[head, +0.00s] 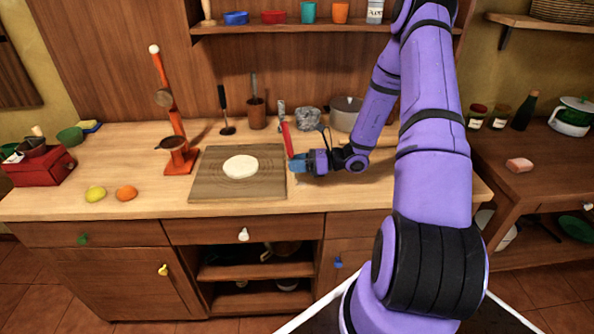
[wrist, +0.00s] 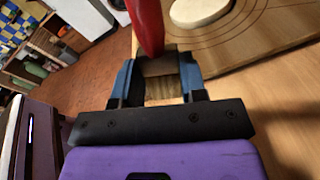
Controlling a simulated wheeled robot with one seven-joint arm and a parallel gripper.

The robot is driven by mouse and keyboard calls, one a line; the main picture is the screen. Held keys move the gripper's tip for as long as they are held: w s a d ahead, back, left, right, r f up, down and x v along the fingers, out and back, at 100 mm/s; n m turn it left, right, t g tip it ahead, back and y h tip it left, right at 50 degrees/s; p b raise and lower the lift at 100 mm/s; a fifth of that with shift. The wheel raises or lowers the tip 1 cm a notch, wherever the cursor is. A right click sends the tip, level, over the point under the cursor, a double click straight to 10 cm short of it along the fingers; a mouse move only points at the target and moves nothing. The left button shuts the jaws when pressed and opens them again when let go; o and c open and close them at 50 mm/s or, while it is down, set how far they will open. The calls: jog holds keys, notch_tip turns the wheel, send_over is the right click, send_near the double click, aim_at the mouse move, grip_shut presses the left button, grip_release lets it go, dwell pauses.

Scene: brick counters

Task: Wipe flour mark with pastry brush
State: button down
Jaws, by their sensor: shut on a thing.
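My gripper (head: 297,164) is at the right edge of the wooden board, just above the counter. In the wrist view my gripper (wrist: 160,75) has its blue fingers shut on the pastry brush. The brush's red handle (wrist: 147,22) points up and away, with a brown block and tan, bristle-like part between the fingers. In the head view the red handle (head: 286,140) stands nearly upright, slightly tilted. A pale round disc (head: 240,167), like dough, lies on the board; it shows partly in the wrist view (wrist: 198,10). I cannot make out a distinct flour mark.
The wooden board (head: 215,188) lies left of my gripper. An orange stand (head: 180,160), a lemon (head: 96,194) and an orange (head: 126,193) are farther left. A pot (head: 345,115) and a grey lump (head: 308,118) stand behind. The counter's front right (head: 350,195) is clear.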

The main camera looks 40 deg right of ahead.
jog(key=shift+r, duration=2.35)
